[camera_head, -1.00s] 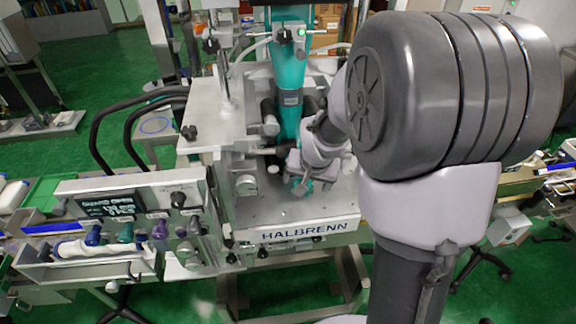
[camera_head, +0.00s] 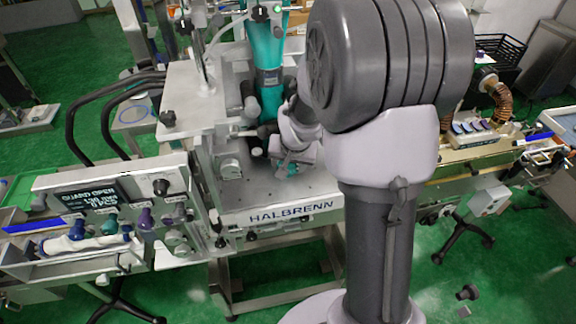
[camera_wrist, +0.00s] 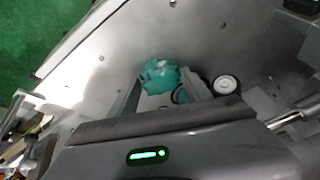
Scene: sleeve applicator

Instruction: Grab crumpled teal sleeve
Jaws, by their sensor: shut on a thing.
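The crumpled teal sleeve (camera_wrist: 158,74) shows in the wrist view as a bunched piece at the tips of my gripper (camera_wrist: 166,90). My fingers are shut on it, just above the machine's grey metal deck. In the head view my gripper (camera_head: 292,160) is low over the deck, in front of the upright teal film tube (camera_head: 268,68). The sleeve is mostly hidden there behind my gripper and wrist.
The sleeve machine (camera_head: 285,213) has a front plate reading HALBRENN. Its control panel (camera_head: 95,197) at left reads GUARD OPEN. A dark round part with a white centre (camera_wrist: 224,85) lies right of my fingers. Conveyors (camera_head: 478,155) flank the machine.

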